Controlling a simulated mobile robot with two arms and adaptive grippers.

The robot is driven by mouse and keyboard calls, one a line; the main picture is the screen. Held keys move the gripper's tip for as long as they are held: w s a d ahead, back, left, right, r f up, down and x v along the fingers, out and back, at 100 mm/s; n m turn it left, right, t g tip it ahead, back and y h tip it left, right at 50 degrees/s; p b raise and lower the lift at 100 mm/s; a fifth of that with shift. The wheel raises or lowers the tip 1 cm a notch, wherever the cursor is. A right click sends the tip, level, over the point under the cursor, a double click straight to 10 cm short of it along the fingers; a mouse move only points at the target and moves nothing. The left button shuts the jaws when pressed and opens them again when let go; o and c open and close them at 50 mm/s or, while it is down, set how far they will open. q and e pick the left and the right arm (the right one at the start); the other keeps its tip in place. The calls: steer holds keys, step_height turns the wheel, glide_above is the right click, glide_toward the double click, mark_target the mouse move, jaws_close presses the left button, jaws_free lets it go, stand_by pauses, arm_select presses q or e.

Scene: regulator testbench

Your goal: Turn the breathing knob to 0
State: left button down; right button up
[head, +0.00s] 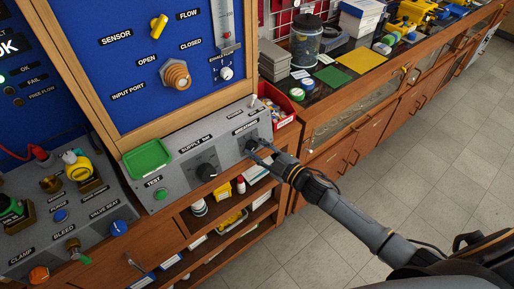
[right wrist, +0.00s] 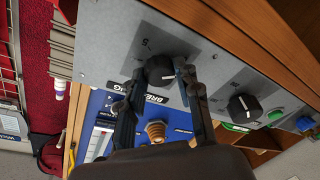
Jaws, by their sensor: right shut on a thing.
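The breathing knob (head: 251,145) is a black knob on the grey sloped panel, under the label BREATHING. In the right wrist view the knob (right wrist: 160,70) shows a light pointer mark, and a printed 5 is near it. The dial's other marks are too small or hidden to read. My right gripper (head: 258,152) reaches in from the right at the knob. In the right wrist view its two dark fingers (right wrist: 158,80) stand on either side of the knob, shut on it. My left gripper is not in view.
The supply knob (head: 206,172) sits left of the breathing knob on the same panel, beside a green TEST button (head: 161,194) and a green tray (head: 148,160). A red bin (head: 281,108) is close behind the panel's right end. Open shelves lie below.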

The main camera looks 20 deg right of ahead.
steer(key=shift+n, duration=0.3)
steer(key=o, duration=1.2)
steer(key=shift+c, duration=0.2)
steer(key=v, duration=1.2)
steer(key=shift+r, duration=0.1)
steer(key=s+d+f+m+g+h, duration=0.2)
steer(key=s+f+m, duration=0.1)
steer(key=f, duration=0.6)
steer(key=s+d+f+m+g+h, duration=0.1)
steer(key=s+d+f+m+h, duration=0.15)
steer(key=f, duration=0.75)
steer(key=s+d+f+m+g+h, duration=0.2)
steer(key=s+d+f+m+h, duration=0.15)
steer(key=f, duration=0.55)
steer(key=s+a+f+m+g, duration=0.1)
steer(key=s+a+f+g, duration=0.1)
steer(key=s+f, duration=0.4)
steer(key=s+a+f+m+g, duration=0.1)
steer(key=s+a+f+g, duration=0.2)
steer(key=s+f, duration=0.4)
steer(key=s+a+f+m+g+b, duration=0.1)
steer(key=s+f+g, duration=0.3)
steer(key=s, duration=1.3)
step_height(320, 180, down, 2)
steer(key=shift+s+a+f+m, duration=0.25)
steer(key=shift+a+m, duration=0.05)
steer(key=shift+a, duration=0.55)
